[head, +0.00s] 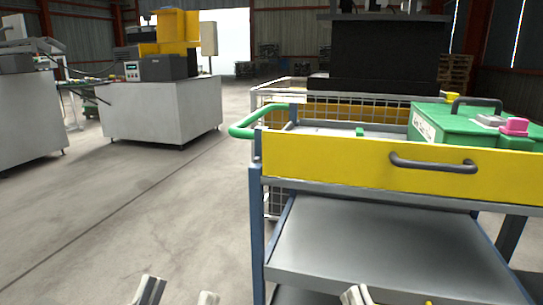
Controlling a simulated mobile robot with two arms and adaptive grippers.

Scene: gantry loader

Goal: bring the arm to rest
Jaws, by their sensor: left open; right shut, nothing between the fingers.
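My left gripper (179,294) shows at the bottom edge, left of the trolley. Its two fingertips are apart with nothing between them. My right gripper (356,295) shows at the bottom edge in front of the trolley's lower shelf. Its fingertips are shut and empty. Only the tips of both grippers are in view; the arms behind them are out of the picture.
A trolley with a yellow drawer front (330,166), green push handle (243,128) and grey lower shelf (380,250) stands close on the right. A green case (455,122) sits on top. A wire cage (275,97) stands behind. White cabinets (165,108) stand left; the left floor is clear.

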